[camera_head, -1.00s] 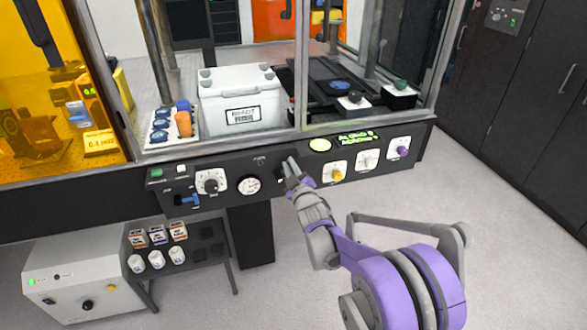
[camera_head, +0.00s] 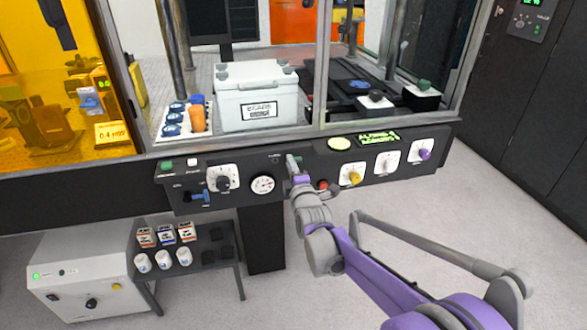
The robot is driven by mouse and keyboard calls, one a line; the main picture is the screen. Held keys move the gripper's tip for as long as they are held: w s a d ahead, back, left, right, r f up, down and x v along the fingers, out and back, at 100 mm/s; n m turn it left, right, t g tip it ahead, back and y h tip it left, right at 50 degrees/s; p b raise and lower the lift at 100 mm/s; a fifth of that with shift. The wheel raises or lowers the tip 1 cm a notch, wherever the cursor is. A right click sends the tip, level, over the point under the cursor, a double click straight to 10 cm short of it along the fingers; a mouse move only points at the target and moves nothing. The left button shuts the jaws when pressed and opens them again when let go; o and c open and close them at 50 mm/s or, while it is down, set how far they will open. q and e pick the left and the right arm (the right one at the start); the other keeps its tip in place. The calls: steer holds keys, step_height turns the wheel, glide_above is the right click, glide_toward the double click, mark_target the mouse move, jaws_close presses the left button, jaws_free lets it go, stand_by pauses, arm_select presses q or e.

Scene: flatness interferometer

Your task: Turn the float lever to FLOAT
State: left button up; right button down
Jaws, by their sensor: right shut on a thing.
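My right gripper (camera_head: 294,164) is at the front of the dark control panel (camera_head: 405,176), between the round white gauge and the red button. Its jaws are shut on a small part of the panel, which I take to be the float lever. The fingers hide this part, so its setting cannot be read. A small label and mark sit on the panel just left of the fingertips, too small to read. My left gripper is not in view.
To the right are a red button (camera_head: 322,185) and yellow, white and purple knobs. A glazed enclosure stands above; open floor lies below right.

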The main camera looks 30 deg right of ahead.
steer(key=shift+a+f+n, duration=0.1)
steer(key=shift+a+n, duration=0.1)
steer(key=shift+n, duration=0.2)
steer(key=c, duration=0.9)
jaws_free()
steer(key=shift+o, duration=0.2)
steer(key=v, duration=1)
steer(key=shift+s, duration=0.4)
